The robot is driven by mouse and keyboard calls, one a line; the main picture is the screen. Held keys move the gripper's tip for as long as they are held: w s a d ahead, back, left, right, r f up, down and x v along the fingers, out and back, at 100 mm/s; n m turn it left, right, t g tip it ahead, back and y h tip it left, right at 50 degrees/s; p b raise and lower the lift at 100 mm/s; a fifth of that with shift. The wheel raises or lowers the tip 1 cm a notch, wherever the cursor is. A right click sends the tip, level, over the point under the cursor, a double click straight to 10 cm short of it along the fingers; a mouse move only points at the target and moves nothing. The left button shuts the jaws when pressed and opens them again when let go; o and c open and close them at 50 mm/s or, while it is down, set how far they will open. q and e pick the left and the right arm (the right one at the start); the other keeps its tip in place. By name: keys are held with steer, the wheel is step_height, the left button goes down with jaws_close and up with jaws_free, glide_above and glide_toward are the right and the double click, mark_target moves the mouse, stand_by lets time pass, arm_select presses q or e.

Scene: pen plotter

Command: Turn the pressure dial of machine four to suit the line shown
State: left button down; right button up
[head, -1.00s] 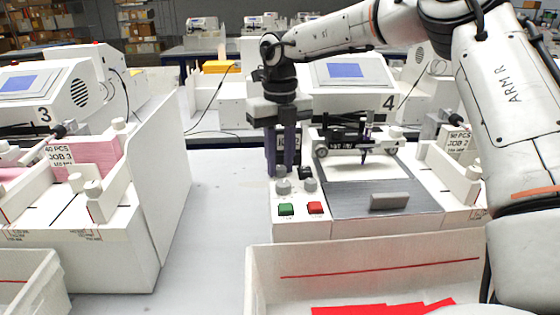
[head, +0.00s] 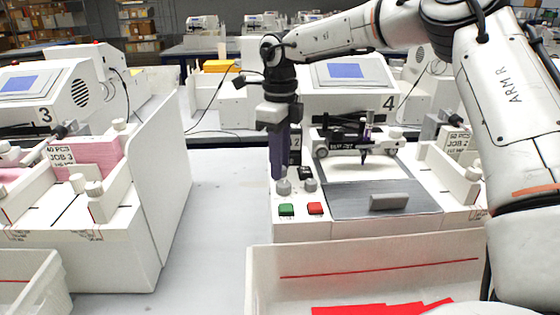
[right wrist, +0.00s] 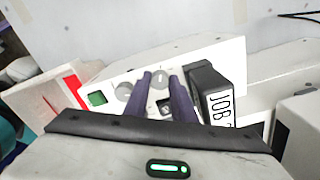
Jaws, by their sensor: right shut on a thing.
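Machine four (head: 345,102), marked "4", stands at the centre right with a lit blue screen (head: 344,71). Its front left panel has a near grey knob (head: 284,187), another grey knob (head: 310,185) to the right, and a small black part behind that. My right gripper (head: 278,177) points down at the panel's left edge, just behind the near left knob. In the right wrist view its purple fingers are shut around a grey dial (right wrist: 160,78), mostly hidden in the head view. The pen carriage (head: 362,142) spans the white sheet (head: 350,172); I cannot read any line there. My left gripper is out of view.
Green (head: 286,209) and red (head: 316,208) buttons sit in front of the knobs. A white bin (head: 365,257) with red pieces stands in front of machine four. Machine three (head: 60,95) is at left, with bare grey table between the machines.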

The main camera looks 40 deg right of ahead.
stand_by(0.4)
steer(key=o, duration=0.8)
step_height(320, 180, up, 10)
steer(key=shift+r, duration=0.25)
steer(key=shift+f, duration=0.1)
stand_by(0.3)
